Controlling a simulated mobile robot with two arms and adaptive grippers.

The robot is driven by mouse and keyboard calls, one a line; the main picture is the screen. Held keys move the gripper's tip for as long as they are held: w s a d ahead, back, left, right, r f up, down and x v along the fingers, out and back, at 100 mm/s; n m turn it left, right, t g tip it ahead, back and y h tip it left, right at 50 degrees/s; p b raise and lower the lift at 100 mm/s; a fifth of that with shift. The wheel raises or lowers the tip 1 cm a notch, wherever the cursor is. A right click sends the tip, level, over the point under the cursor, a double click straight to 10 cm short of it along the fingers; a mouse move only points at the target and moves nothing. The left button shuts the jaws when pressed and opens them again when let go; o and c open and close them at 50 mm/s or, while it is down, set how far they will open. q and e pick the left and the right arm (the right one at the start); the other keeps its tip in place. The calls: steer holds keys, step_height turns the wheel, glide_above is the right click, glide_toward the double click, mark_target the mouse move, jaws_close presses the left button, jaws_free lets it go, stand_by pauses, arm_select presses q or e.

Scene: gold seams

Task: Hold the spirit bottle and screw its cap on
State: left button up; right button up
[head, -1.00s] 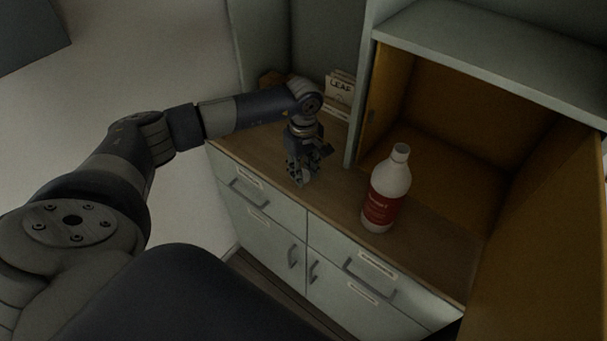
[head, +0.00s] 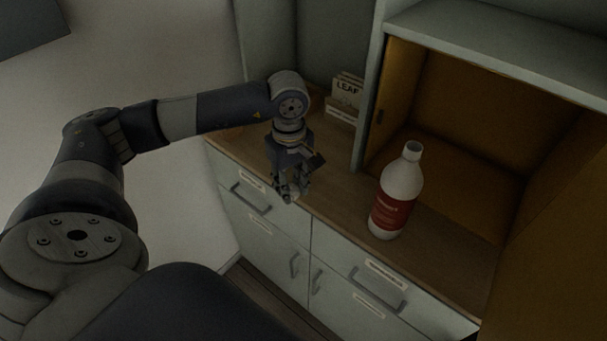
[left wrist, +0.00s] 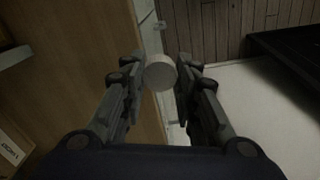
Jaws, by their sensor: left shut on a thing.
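The spirit bottle (head: 402,185) is white with a red label and stands upright on the wooden counter (head: 345,190). Its neck is open at the top, with no cap on it. My left gripper (head: 289,192) is to the left of the bottle, apart from it, near the counter's front edge and pointing down. In the left wrist view my left gripper (left wrist: 160,88) is shut on the round, pale cap (left wrist: 161,72), held between its fingertips. The cap is mostly hidden by the fingers in the head view. My right gripper is in neither view.
An open cabinet with a yellow-brown inside (head: 450,130) stands behind the bottle. A box of cards marked LEAF (head: 346,92) sits at the back of the counter. Drawers with handles (head: 250,195) are below. The counter between gripper and bottle is clear.

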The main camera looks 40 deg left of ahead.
arm_select(q)
steer(key=s+d+b, duration=0.1)
steer(key=s+b, duration=0.1)
steer(key=s, duration=0.5)
steer(key=shift+s+r, duration=0.3)
steer(key=shift+r, duration=0.1)
